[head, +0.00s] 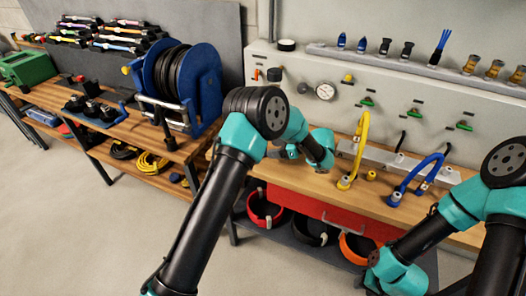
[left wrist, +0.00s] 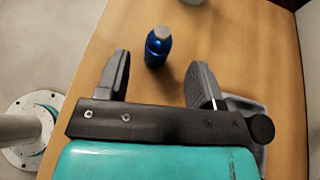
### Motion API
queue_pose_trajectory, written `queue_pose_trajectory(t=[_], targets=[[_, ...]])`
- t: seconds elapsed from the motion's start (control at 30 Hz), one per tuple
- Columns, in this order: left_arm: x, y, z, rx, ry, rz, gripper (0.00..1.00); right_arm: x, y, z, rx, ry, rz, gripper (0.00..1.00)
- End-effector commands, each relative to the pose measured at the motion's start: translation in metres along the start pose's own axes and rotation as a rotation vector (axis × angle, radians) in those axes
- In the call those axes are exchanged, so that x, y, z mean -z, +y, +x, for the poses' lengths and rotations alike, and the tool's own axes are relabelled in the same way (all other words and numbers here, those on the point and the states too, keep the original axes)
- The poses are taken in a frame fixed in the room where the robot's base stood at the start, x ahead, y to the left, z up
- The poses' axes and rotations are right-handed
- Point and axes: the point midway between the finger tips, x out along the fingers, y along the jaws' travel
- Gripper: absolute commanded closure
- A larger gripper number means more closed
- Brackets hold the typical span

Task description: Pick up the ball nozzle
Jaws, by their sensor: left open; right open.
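My left gripper (left wrist: 160,85) is open and empty in the left wrist view, above the wooden bench. A blue bottle-shaped piece with a grey top (left wrist: 158,46) stands on the bench just beyond the gap between its fingers, apart from both. I cannot tell for sure that this is the ball nozzle. In the head view the left arm's wrist is over the bench, and hides this piece. My right gripper (head: 373,258) is low in front of the bench, only partly visible beside its teal wrist, and holds nothing that I can see.
A rear shelf (head: 400,61) holds several blue, black and brass nozzles. A yellow hose loop (head: 360,140) and blue hose loop (head: 416,175) stand on the bench to the right. A blue hose reel (head: 205,75) stands left. Coloured rings lie beneath the bench.

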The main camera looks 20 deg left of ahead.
Motion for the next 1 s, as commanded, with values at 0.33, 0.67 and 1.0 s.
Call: queue_pose_trajectory(t=[0.33, 0.67, 1.0], targets=[[0.005, 0.002, 0.041, -0.001, 0.0, 0.0, 0.39, 0.0, 0.0, 0.0, 0.0, 0.0, 0.0, 0.57], [0.005, 0.002, 0.043, 0.0, 0.0, 0.0, 0.39, 0.0, 0.0, 0.0, 0.0, 0.0, 0.0, 0.57], [0.005, 0.002, 0.042, -0.001, 0.0, 0.0, 0.55, 0.0, 0.0, 0.0, 0.0, 0.0, 0.0, 0.57]])
